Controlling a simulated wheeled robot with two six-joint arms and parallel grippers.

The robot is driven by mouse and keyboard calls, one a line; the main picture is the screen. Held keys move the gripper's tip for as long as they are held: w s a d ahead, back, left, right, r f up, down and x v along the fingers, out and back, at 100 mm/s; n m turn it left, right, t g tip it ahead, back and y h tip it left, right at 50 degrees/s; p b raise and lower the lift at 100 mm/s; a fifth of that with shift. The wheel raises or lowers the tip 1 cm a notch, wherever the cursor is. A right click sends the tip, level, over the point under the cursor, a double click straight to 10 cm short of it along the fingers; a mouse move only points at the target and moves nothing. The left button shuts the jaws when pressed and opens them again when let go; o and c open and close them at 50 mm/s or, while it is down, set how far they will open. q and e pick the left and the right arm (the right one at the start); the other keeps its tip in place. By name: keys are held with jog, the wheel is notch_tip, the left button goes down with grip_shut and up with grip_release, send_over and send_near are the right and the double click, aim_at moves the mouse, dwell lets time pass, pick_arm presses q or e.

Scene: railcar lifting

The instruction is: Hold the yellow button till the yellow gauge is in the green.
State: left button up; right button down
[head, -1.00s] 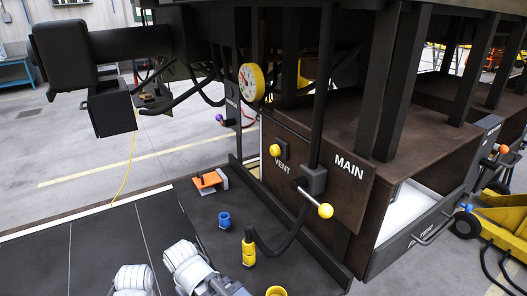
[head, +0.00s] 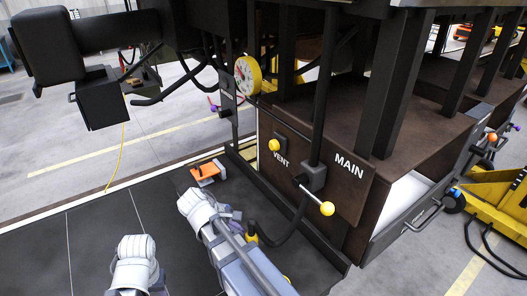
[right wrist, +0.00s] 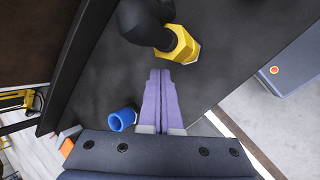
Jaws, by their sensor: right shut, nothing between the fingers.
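The yellow button (head: 274,145) is a round knob on the brown panel above the word VENT. Nothing touches it. The yellow gauge (head: 247,76) has a yellow rim and a pale face, turned partly away at the panel's upper left; its needle is too small to read. My right gripper (head: 232,214) is low in front of the panel, below and left of the button and apart from it. In the right wrist view its lavender fingers (right wrist: 160,95) are together and empty, pointing toward a yellow hose fitting (right wrist: 180,45). My left gripper is not visible.
An orange block (head: 208,172) lies farther back. A blue cup (right wrist: 122,119) stands left of my fingers in the right wrist view.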

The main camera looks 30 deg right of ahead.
aim_at(274, 146)
jog(key=w+r+n+h, duration=0.2)
jog(key=r+n+h, duration=0.1)
jog(key=r, duration=0.3)
jog(key=w+r+n+h, duration=0.2)
jog(key=r+n+h, duration=0.2)
jog(key=r, duration=0.2)
jog(key=w+r+n+t+h, duration=0.1)
jog(key=w+r+n+h, duration=0.1)
jog(key=r+n+h, duration=0.2)
notch_tip(274, 146, up, 3)
jog(key=shift+w+a+r+h, duration=0.1)
jog(key=shift+w+a+h, duration=0.15)
jog(key=shift+a+h, duration=0.05)
jog(key=w+d, duration=0.1)
jog(key=d, duration=1.3)
